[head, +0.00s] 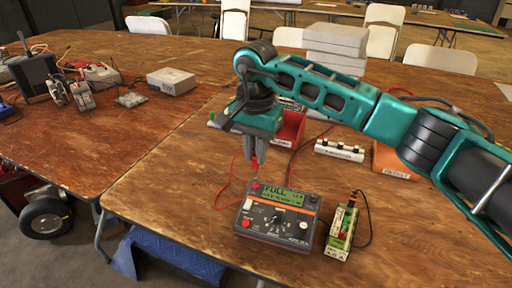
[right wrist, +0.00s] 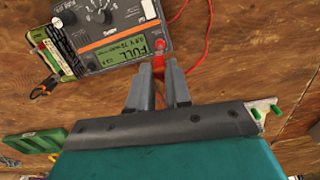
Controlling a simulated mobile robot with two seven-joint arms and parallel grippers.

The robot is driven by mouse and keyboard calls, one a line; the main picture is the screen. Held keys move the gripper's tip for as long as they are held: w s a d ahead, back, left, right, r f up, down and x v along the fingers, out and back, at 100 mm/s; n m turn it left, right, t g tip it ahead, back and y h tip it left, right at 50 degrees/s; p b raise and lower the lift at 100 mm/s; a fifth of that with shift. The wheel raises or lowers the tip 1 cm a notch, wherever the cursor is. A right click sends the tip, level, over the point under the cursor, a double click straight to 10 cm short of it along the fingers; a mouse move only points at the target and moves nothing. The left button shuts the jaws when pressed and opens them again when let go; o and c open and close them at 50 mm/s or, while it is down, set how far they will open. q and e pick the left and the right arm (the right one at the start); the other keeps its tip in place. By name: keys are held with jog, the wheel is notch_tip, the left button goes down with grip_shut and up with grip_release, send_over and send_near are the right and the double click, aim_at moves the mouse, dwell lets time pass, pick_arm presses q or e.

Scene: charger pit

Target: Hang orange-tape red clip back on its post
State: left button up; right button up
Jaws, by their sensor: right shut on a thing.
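My right gripper (head: 253,166) points down just behind the charger (head: 277,217), whose display reads FULL. It is shut on a small red clip (head: 254,181), at the charger's back edge. In the right wrist view the red-orange clip (right wrist: 159,70) shows between the fingertips of the right gripper (right wrist: 160,82), close to the charger (right wrist: 110,30). A red lead runs from there over the table. The tape on the clip and the post are too small to make out surely. My left gripper is not in view.
A small green-and-white module (head: 341,229) with a black lead stands right of the charger. A red bin (head: 290,127), a white strip with black knobs (head: 339,150) and an orange bin (head: 395,163) lie behind. The table's front edge is close to the charger.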

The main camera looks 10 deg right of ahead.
jog(key=shift+f+b, duration=0.6)
jog(key=shift+f, duration=0.8)
jog(key=shift+f+b, duration=0.2)
jog(key=shift+b, duration=0.35)
dwell(0.6)
jog(key=o, duration=0.9)
jog(key=shift+o, duration=0.4)
jog(key=shift+o, duration=0.5)
